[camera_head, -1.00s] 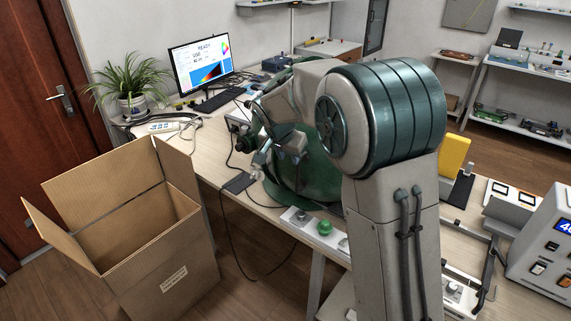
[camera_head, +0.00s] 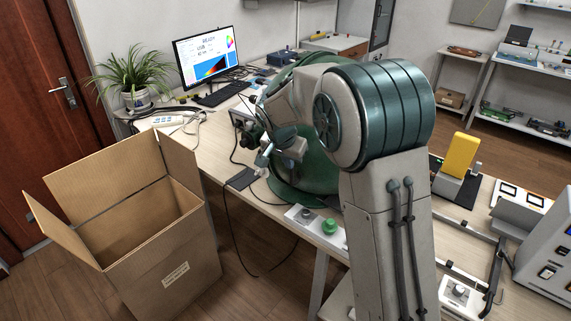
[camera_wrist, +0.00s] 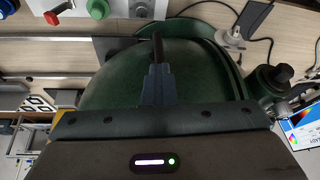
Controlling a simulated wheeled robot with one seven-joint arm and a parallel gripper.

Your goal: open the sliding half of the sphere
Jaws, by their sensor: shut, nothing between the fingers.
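The dark green sphere (camera_head: 318,172) stands on the workbench, largely hidden behind my arm in the head view. In the wrist view its curved green shell (camera_wrist: 115,75) fills the middle, below a green rim at the top. My gripper (camera_wrist: 157,36) is shut and empty, its narrow fingers in front of the shell. I cannot tell whether the fingertips touch the shell or rim. A dark green fitting with a black knob (camera_wrist: 272,80) sits at the sphere's right in the wrist view. No clear gap between sphere halves shows.
A control strip with a green button (camera_head: 329,227) lies along the bench's front edge. An open cardboard box (camera_head: 165,262) stands on the floor at left. A monitor (camera_head: 206,54), a plant (camera_head: 135,75) and a yellow block (camera_head: 461,155) stand on the bench. Cables hang in front.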

